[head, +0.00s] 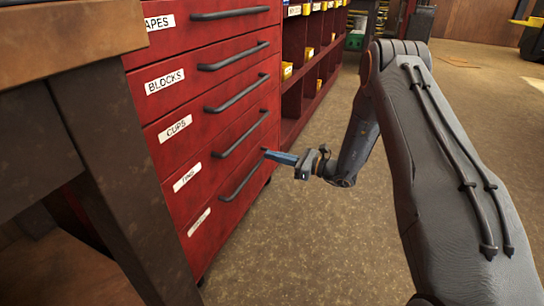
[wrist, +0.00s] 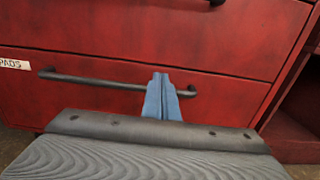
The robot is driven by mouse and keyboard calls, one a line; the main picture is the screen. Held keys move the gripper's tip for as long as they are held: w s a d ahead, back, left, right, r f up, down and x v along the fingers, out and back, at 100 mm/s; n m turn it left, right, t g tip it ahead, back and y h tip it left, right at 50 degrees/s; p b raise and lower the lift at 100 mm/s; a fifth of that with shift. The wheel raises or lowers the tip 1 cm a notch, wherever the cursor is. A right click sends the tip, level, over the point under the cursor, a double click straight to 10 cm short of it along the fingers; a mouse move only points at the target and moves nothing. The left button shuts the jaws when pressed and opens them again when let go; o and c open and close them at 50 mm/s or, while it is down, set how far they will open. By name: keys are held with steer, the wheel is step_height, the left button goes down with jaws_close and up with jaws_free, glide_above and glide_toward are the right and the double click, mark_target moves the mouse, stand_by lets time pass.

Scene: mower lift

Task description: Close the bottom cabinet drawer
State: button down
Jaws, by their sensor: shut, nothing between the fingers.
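The red cabinet's bottom drawer (head: 218,215) has a white label and a black bar handle (head: 242,178). Its front looks about level with the drawers above; I cannot tell whether a small gap is left. In the wrist view the bottom drawer (wrist: 225,98) shows a label reading "PADS" and its handle (wrist: 100,80). My gripper (head: 267,153) has its blue fingers pressed together, pointing at the drawer front by the handle's right end. In the wrist view the gripper (wrist: 161,78) overlaps the handle's right part. I cannot tell whether the fingertips touch it.
Above are several labelled drawers, including "CUPS" (head: 175,128) and "BLOCKS" (head: 165,81), which look shut. A workbench (head: 100,130) stands close on the left. Red shelving (head: 297,85) with yellow bins continues beyond the cabinet. The floor (head: 300,240) right of the cabinet is clear.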

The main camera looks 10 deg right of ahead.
steer(key=p+v, duration=0.4)
steer(key=v, duration=0.9)
steer(key=s+a+r+n+g+h, duration=0.2)
steer(key=s+a+r+n+g, duration=0.45)
steer(key=s+a, duration=0.35)
steer(key=s+a+r+n+g+h, duration=0.2)
steer(key=s+a+r+n+g, duration=0.5)
steer(key=a, duration=0.6)
steer(key=s+r+n+t+h, duration=0.25)
steer(key=s+n, duration=0.35)
steer(key=s, duration=0.3)
steer(key=s+r+n+t+h, duration=0.1)
steer(key=s+r+n+h, duration=0.35)
steer(key=s, duration=0.45)
steer(key=s+r+n+t+h, duration=0.1)
steer(key=s+r+n+h, duration=0.2)
steer(key=s+n, duration=0.45)
steer(key=d+r+m+p, duration=0.2)
steer(key=d+r+p, duration=0.5)
steer(key=p, duration=0.6)
steer(key=s+d+r+m+h+p, duration=0.1)
steer(key=d+r+m+p, duration=0.2)
steer(key=d+r+p, duration=0.4)
steer(key=s+d+r+m+p, duration=0.1)
steer(key=d+r+m+p, duration=0.2)
steer(key=d+r+p, duration=0.4)
steer(key=shift+s+d+r+h+p, duration=0.2)
steer(key=shift+d+r+h+p, duration=0.2)
steer(key=shift+r+p, duration=4.6)
